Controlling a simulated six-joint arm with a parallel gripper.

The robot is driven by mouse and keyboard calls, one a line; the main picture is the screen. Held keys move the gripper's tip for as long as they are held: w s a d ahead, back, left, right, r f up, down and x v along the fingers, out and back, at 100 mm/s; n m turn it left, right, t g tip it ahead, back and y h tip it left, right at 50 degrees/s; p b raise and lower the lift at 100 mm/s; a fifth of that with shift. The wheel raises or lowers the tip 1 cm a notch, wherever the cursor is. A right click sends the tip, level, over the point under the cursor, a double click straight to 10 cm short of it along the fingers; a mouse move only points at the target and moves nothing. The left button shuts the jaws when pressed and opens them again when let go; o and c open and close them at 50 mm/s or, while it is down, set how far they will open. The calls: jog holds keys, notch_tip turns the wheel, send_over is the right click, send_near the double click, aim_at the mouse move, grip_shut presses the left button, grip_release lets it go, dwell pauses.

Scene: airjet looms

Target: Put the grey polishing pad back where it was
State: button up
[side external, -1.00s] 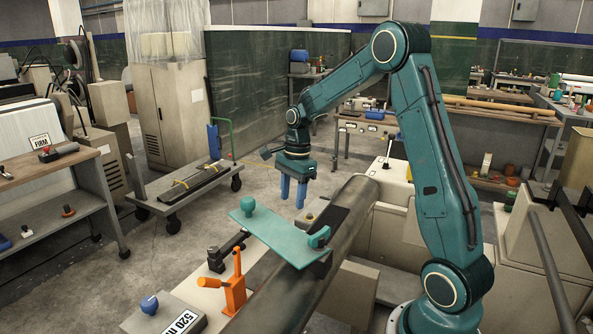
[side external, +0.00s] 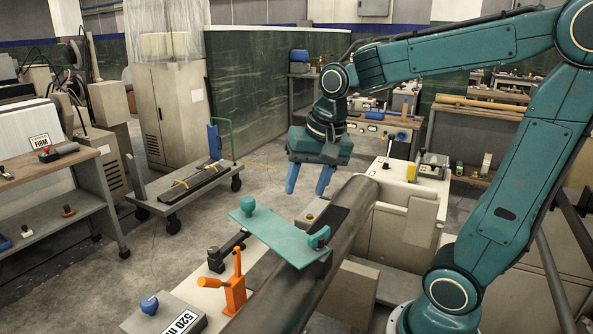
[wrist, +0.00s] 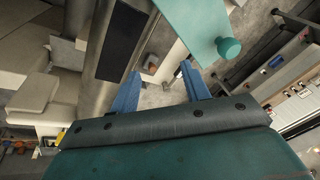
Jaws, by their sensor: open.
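I cannot pick out the grey polishing pad with certainty. A flat dark rectangle (side external: 328,217) lies along the top of the long grey beam (side external: 357,203). It also shows in the wrist view (wrist: 122,42) and may be a pad or a strip of the beam. My gripper (side external: 308,182) hangs in the air behind the beam, tilted, its two blue fingers apart with nothing between them.
A teal plate (side external: 275,238) with knobs lies across the beam. An orange clamp (side external: 236,285) and a blue-knobbed box (side external: 150,312) stand at the front. A low cart (side external: 185,190) with dark bars is at left. A shelf bench (side external: 52,205) stands far left. Floor between cart and beam is clear.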

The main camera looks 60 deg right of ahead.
jog(key=s+a+n+t, duration=0.2)
jog(key=s+a+n, duration=0.3)
jog(key=s+n, duration=0.4)
jog(key=shift+s+r, duration=0.2)
jog(key=shift+s, duration=0.7)
